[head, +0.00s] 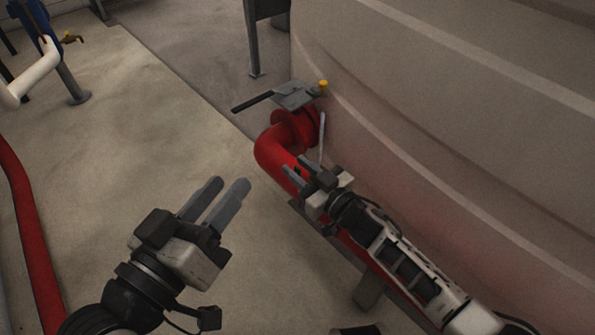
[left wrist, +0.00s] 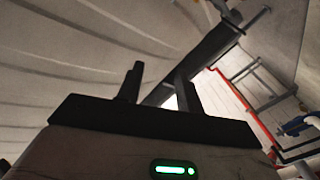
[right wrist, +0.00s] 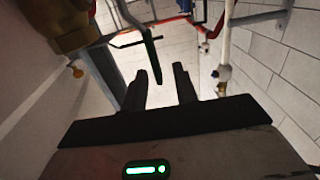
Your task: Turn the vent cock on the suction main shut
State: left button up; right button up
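The red suction main (head: 275,150) bends up in an elbow to a flange beside the pale tank. On top sits a grey valve plate (head: 296,95) with a dark handle and a small yellow knob (head: 323,85). A thin grey lever (head: 322,137) stands just right of the elbow; I cannot tell whether it is the vent cock's. My right gripper (head: 294,164) is open and empty, close by the pipe and below this lever. A dark lever (right wrist: 153,55) hangs just beyond its fingers in the right wrist view. My left gripper (head: 230,184) is open and empty over the floor.
The pale tank wall (head: 450,110) fills the right side. A red pipe (head: 28,235) runs along the left, and a white pipe (head: 35,75) with a brass tap (head: 71,38) stands at upper left. The floor between is clear.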

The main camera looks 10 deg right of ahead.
jog(key=shift+w+a, duration=0.25)
jog(key=shift+w, duration=0.05)
grip_shut()
